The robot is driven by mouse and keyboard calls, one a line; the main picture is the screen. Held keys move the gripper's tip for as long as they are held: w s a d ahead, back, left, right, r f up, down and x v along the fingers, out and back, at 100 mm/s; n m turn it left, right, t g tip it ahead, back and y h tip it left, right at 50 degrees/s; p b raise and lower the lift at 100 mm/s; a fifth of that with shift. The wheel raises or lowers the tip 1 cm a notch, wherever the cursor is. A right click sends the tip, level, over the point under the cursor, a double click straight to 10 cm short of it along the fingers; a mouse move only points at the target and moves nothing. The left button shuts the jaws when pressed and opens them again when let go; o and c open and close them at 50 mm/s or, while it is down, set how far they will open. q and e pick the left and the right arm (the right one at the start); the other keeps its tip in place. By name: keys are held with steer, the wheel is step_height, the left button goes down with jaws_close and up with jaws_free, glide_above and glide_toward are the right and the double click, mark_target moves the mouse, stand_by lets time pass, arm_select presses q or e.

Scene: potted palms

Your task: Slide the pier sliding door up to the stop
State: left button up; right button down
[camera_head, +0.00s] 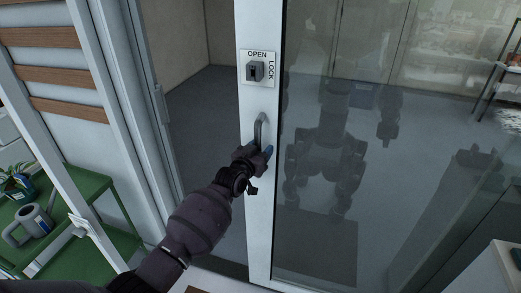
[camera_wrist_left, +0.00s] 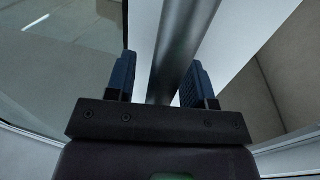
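The sliding door has a white stile (camera_head: 259,205) and a large glass pane (camera_head: 375,190). It stands partly open, with a gap between its stile and the jamb on the left. A grey vertical handle (camera_head: 260,131) is fixed on the stile; it also shows in the left wrist view as a round bar (camera_wrist_left: 182,45). My left gripper (camera_head: 259,151) is at the lower part of the handle. In the left wrist view the bar runs between the two blue fingers, with a gap beside the left finger. My right gripper is not in view.
An OPEN/LOCK plate (camera_head: 258,70) sits above the handle. The white jamb (camera_head: 128,95) stands left of the gap. A green shelf (camera_head: 98,190) with a potted plant (camera_head: 17,183) and a grey watering can (camera_head: 33,222) is at lower left. Bare floor shows through the gap.

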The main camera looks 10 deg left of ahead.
arm_select(q)
steer(key=shift+s, duration=0.1)
steer(key=v, duration=1)
steer(key=shift+s, duration=0.35)
steer(key=shift+a, duration=0.1)
steer(key=s+a+f+g+y, duration=0.1)
steer(key=s+a+f+g, duration=0.1)
steer(key=s+f, duration=0.4)
steer(key=s+a+f+n+g+y, duration=0.1)
steer(key=s+a+f, duration=0.3)
steer(key=s, duration=1)
steer(key=s+a+f+n+g+y, duration=0.1)
steer(key=s+a+f+g+y, duration=0.1)
steer(key=s+f, duration=0.6)
steer(key=shift+s+a+f+g+y, duration=0.35)
steer(key=shift+s+a+y, duration=0.2)
steer(key=shift+s, duration=0.7)
